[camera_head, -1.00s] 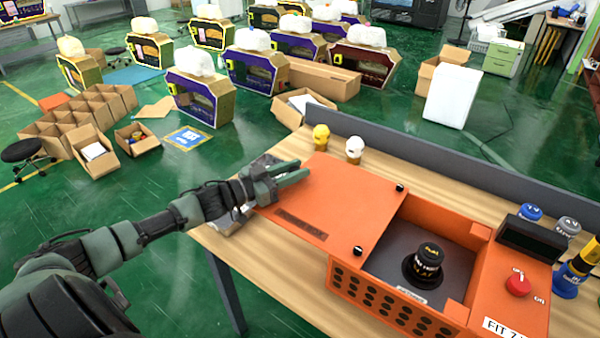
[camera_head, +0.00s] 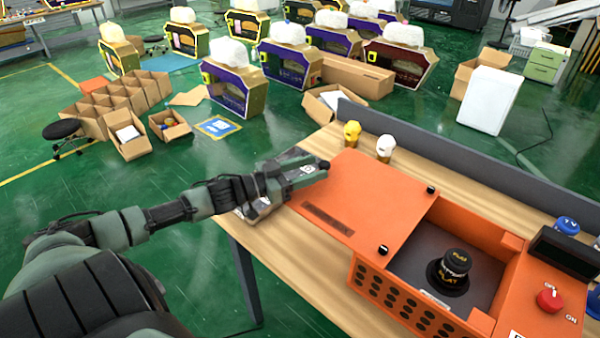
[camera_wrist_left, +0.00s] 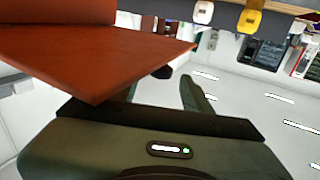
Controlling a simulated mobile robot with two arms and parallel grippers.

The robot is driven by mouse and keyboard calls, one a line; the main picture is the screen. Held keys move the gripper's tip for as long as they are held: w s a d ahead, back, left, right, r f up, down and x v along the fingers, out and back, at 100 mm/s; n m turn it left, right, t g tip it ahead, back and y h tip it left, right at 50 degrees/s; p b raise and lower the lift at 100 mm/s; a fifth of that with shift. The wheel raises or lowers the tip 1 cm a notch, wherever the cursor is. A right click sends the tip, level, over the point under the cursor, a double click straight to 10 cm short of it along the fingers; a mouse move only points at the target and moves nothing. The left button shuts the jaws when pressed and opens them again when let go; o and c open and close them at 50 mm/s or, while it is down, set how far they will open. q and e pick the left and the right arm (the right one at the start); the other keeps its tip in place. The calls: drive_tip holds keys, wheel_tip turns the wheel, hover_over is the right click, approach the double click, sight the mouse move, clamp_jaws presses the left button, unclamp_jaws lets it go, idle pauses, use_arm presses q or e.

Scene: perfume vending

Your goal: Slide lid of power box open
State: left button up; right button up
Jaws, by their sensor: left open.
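The power box (camera_head: 400,298) is orange with round vent holes and stands on the wooden table. Its flat orange lid (camera_head: 350,200) has two black knobs and sticks out to the left, so the right part of the box is open. A black-capped bottle (camera_head: 455,270) stands inside. My left gripper (camera_head: 322,166) is open at the lid's far left edge. In the left wrist view the lid (camera_wrist_left: 95,55) reaches over my left gripper (camera_wrist_left: 178,86), and no grip on it shows; whether they touch I cannot tell. My right gripper is not in view.
A yellow-capped bottle (camera_head: 352,133) and a white-capped bottle (camera_head: 385,148) stand behind the lid, before the grey table divider (camera_head: 450,152). A red knob (camera_head: 549,299) is on the box's right part. A silvery object (camera_head: 262,208) lies under my left gripper.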

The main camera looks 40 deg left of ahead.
use_arm(q)
drive_tip(key=shift+v, duration=1.85)
